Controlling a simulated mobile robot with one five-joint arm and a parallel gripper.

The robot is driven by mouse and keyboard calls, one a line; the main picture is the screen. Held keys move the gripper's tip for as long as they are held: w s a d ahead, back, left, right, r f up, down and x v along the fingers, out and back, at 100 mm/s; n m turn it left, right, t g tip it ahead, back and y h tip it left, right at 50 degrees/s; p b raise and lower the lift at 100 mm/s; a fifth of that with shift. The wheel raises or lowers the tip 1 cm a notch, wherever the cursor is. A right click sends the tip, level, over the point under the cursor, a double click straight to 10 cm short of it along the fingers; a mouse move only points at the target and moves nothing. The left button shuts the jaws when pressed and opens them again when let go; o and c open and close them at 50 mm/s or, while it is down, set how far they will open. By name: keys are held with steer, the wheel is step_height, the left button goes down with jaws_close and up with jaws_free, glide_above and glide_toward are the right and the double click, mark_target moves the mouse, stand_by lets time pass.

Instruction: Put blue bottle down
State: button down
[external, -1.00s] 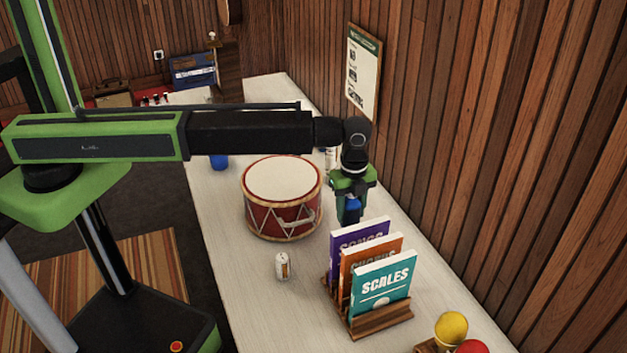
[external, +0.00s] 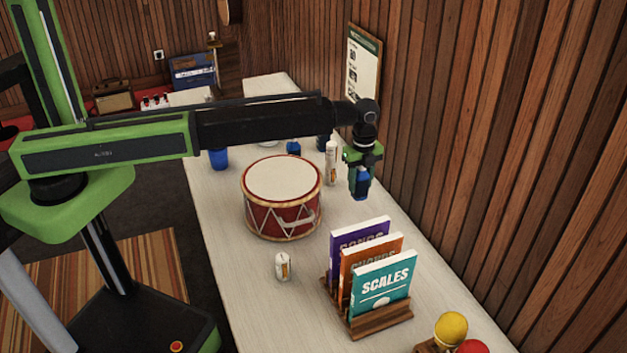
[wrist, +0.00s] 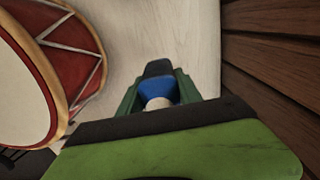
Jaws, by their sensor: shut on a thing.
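My gripper (external: 361,182) is shut on the blue bottle (external: 362,184) and holds it above the counter, between the drum and the wood wall. In the wrist view the bottle (wrist: 157,90) shows blue with a pale cap between the green fingers of my gripper (wrist: 158,85). The bottle's lower part is hidden there. The white counter (external: 230,255) lies below; I cannot tell the exact height of the bottle over it.
A red drum (external: 282,205) stands left of my gripper. A white bottle (external: 331,163) stands just behind it. A book rack (external: 375,323) with several books is in front, near a small white can (external: 283,267). A blue cup (external: 218,158) is farther left. The wood wall (external: 480,150) is close on the right.

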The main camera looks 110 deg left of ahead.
mark_target(363, 191)
steer(key=shift+s+a+f, duration=0.1)
steer(key=shift+a+f, duration=0.25)
steer(key=shift+a, duration=0.25)
steer(key=shift+a+f, duration=0.35)
steer(key=shift+a, duration=0.25)
step_height(363, 191, down, 4)
steer(key=b, duration=0.4)
steer(key=shift+f+b, duration=0.15)
steer(key=shift+b, duration=0.25)
steer(key=shift+d+r, duration=0.1)
steer(key=shift+r, duration=0.15)
steer(key=shift+f, duration=0.15)
steer(key=c, duration=0.8)
jaws_free()
step_height(363, 191, up, 12)
steer(key=p, duration=1.2)
steer(key=shift+r+p, duration=0.25)
steer(key=shift+p, duration=0.05)
steer(key=shift+f, duration=0.1)
